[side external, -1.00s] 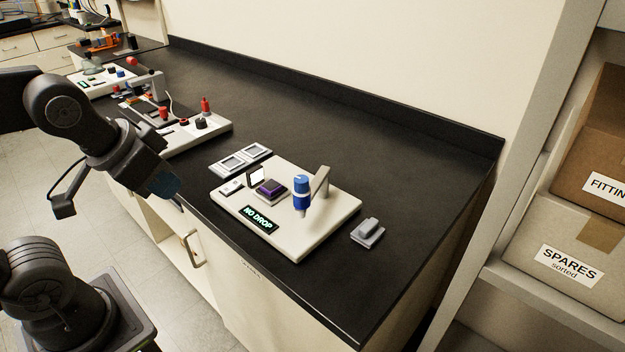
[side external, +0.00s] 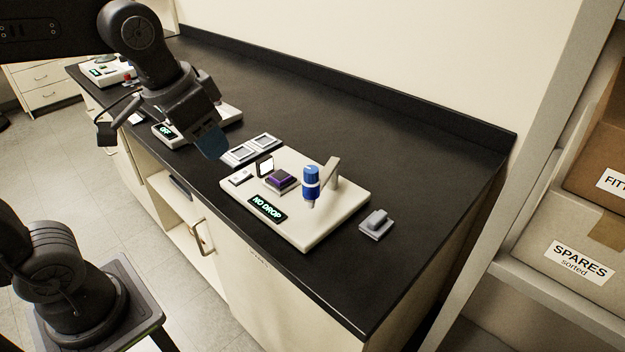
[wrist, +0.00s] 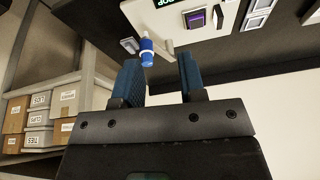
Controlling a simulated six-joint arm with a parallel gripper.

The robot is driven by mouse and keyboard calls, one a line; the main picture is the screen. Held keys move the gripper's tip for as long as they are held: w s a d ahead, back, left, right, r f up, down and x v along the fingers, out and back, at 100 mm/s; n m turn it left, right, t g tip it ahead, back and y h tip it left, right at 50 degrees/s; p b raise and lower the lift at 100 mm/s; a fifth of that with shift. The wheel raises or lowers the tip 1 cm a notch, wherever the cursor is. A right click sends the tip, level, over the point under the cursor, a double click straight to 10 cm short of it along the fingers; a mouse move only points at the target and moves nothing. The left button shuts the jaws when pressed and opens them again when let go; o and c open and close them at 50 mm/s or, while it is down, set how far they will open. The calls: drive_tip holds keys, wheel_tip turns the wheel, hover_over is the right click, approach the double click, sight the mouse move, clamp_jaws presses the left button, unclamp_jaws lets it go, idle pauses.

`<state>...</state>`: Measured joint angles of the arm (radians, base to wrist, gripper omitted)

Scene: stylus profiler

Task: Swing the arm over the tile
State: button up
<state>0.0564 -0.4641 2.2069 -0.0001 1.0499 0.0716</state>
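The purple tile (side external: 281,178) sits on a small grey stage on the white instrument plate (side external: 318,227). To its right, a grey swing arm (side external: 331,170) carries a blue cylindrical head (side external: 311,180) with a white band. The head stands beside the tile, not over it. A display (side external: 267,208) reads "NO DROP". The wrist view also shows the tile (wrist: 195,19) and the blue head (wrist: 147,52). My gripper (side external: 209,143) is above the bench, left of the plate and apart from it. In the wrist view my gripper (wrist: 162,68) has its blue fingers spread with nothing between them.
Two grey framed pads (side external: 250,149) lie behind the plate's left end. A grey block (side external: 376,223) sits to its right. Another instrument (side external: 165,133) with an "OFF" display stands to the left. Shelves with boxes (side external: 570,248) are at right. The bench behind the plate is clear.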

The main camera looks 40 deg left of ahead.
drive_tip(key=o, duration=0.4)
drive_tip(key=w+d+r+m+g, duration=0.1)
drive_tip(key=w+d+m+g, duration=0.1)
drive_tip(key=w, duration=0.6)
drive_tip(key=shift+w+d+r, duration=0.2)
drive_tip(key=shift+d+r, duration=0.05)
drive_tip(key=shift+d, duration=0.4)
drive_tip(key=m+g, duration=0.2)
hover_over(310, 183)
drive_tip(key=f, duration=1)
drive_tip(key=w+f, duration=0.1)
drive_tip(key=f, duration=0.4)
drive_tip(key=shift+a+f, duration=0.1)
drive_tip(key=shift+a, duration=0.3)
clamp_jaws()
